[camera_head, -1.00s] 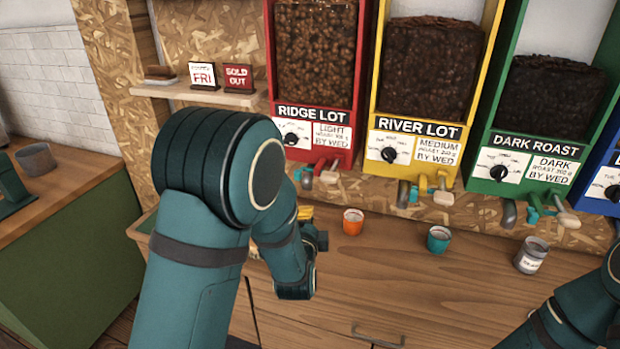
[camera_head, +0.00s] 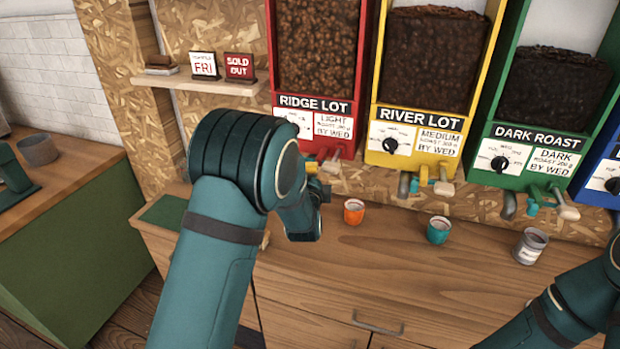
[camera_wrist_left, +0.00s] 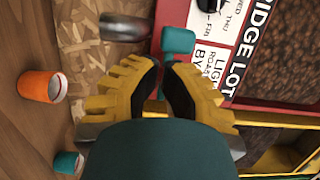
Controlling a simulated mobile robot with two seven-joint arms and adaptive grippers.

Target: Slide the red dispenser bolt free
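The red dispenser (camera_head: 357,80), labelled RIDGE LOT, stands on the back wall. Below its front, a small tan knob (camera_head: 333,167) shows beside red parts; I take this for its bolt. My left gripper (camera_head: 313,167) shows only as a bit of yellow just left of the knob; my own arm hides the rest. In the left wrist view its yellow-padded fingers (camera_wrist_left: 160,72) are close together, with a narrow gap. A teal block (camera_wrist_left: 178,40) and a grey spout (camera_wrist_left: 125,27) lie just beyond the tips. Whether the fingers hold anything is hidden. My right gripper is out of view.
An orange cup (camera_head: 353,211), a teal cup (camera_head: 438,230) and a grey labelled cup (camera_head: 530,246) stand on the wooden counter (camera_head: 390,262). Yellow (camera_head: 382,165) and green (camera_head: 480,176) dispensers are to the right. A shelf with signs (camera_head: 215,88) is at left.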

